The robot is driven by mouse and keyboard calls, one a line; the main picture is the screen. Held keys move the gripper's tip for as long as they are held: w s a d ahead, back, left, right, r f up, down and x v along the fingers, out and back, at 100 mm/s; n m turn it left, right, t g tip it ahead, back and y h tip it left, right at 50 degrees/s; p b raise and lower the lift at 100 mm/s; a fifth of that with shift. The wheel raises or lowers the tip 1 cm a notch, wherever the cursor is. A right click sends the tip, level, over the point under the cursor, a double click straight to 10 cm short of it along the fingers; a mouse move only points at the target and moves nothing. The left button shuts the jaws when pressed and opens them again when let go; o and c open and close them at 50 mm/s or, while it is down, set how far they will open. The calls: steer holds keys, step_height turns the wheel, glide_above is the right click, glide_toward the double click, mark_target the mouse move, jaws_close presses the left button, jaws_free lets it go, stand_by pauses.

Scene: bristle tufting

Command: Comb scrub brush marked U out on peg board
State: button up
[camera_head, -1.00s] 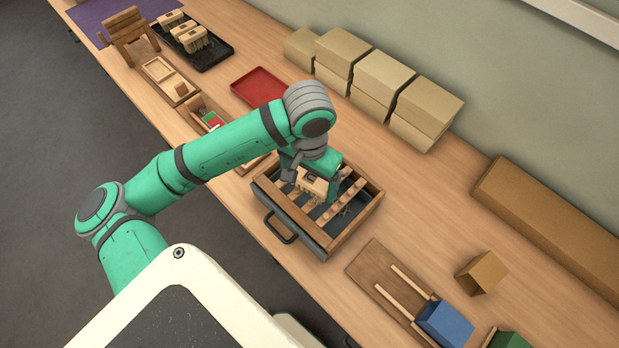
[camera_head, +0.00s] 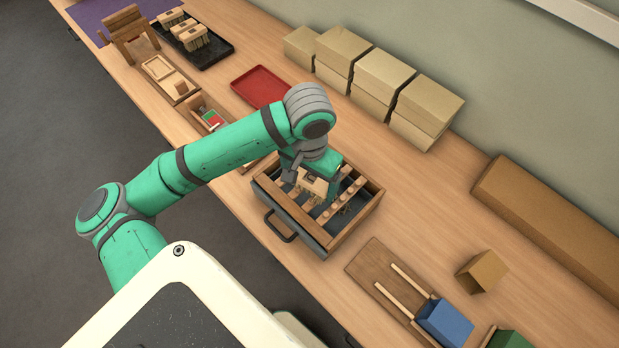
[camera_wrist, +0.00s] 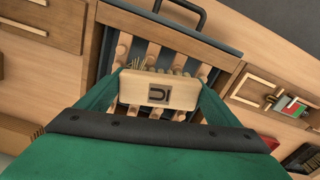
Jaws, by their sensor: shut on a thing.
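The scrub brush marked U (camera_wrist: 158,91) is a pale wooden block with a dark U on its top. In the wrist view my gripper (camera_wrist: 160,95) is shut on it, one finger at each end. In the head view the brush (camera_head: 313,184) shows under my gripper (camera_head: 316,178), over the peg board. The peg board (camera_head: 341,231) is a wood-sided tray with a dark bottom, rails of round pegs and a dark handle; its rails also show in the wrist view (camera_wrist: 153,55). Some bristles show past the brush's far edge. Whether they touch the pegs I cannot tell.
A black tray (camera_head: 222,57) with several brushes stands at the far left. A red tray (camera_head: 262,87) lies behind my arm. Cardboard boxes (camera_head: 380,82) line the wall.

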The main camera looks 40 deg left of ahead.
steer(key=shift+f, duration=0.15)
steer(key=shift+w+d, duration=0.15)
steer(key=shift+w, duration=1.8)
steer(key=shift+w, duration=2)
steer(key=shift+s, duration=2.05)
steer(key=shift+s+f, duration=0.1)
steer(key=shift+s, duration=1.85)
steer(key=shift+c, duration=0.4)
steer(key=shift+w, duration=2.05)
